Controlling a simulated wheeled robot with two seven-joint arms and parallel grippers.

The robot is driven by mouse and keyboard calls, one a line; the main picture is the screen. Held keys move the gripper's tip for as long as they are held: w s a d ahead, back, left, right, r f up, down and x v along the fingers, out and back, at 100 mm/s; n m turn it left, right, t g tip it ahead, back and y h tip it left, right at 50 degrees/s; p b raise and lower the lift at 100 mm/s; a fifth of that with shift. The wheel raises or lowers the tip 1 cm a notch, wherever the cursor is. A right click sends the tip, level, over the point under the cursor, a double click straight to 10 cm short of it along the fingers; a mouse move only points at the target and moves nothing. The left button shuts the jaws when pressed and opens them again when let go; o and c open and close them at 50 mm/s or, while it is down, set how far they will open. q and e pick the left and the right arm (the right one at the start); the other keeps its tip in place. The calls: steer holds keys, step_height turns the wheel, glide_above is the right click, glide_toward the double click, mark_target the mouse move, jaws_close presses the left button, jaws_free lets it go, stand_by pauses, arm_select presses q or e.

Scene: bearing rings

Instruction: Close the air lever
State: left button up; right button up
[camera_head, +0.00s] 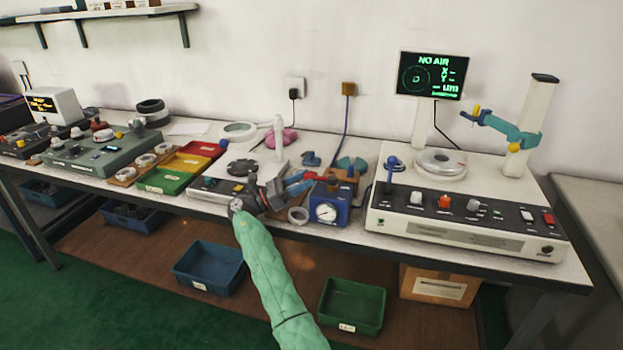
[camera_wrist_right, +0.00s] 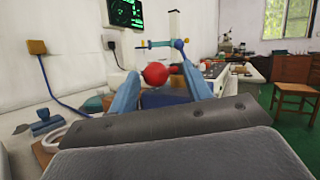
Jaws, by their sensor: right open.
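A red ball knob (camera_wrist_right: 156,73), apparently the air lever's end, shows between my right gripper's two blue fingers in the right wrist view. In the head view the red part (camera_head: 311,175) shows at the fingertips, just above the blue gauge box (camera_head: 343,212). My right gripper (camera_head: 302,184) is open and reaches rightward over the bench. Its fingers stand on either side of the knob in the wrist view (camera_wrist_right: 160,70). I cannot tell whether they touch it. The lever's shaft and pivot are hidden. My left gripper is not in view.
A monitor (camera_head: 431,75) reads "NO AIR". The white measuring machine (camera_head: 468,222) with a blue-knobbed lever (camera_head: 392,163) stands to the right. A loose ring (camera_head: 298,215) lies beside the gauge box. Yellow, red and green trays (camera_head: 165,182) stand to the left.

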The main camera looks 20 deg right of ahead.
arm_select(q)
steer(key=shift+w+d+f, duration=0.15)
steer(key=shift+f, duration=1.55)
arm_select(e)
steer(key=shift+v, duration=1.95)
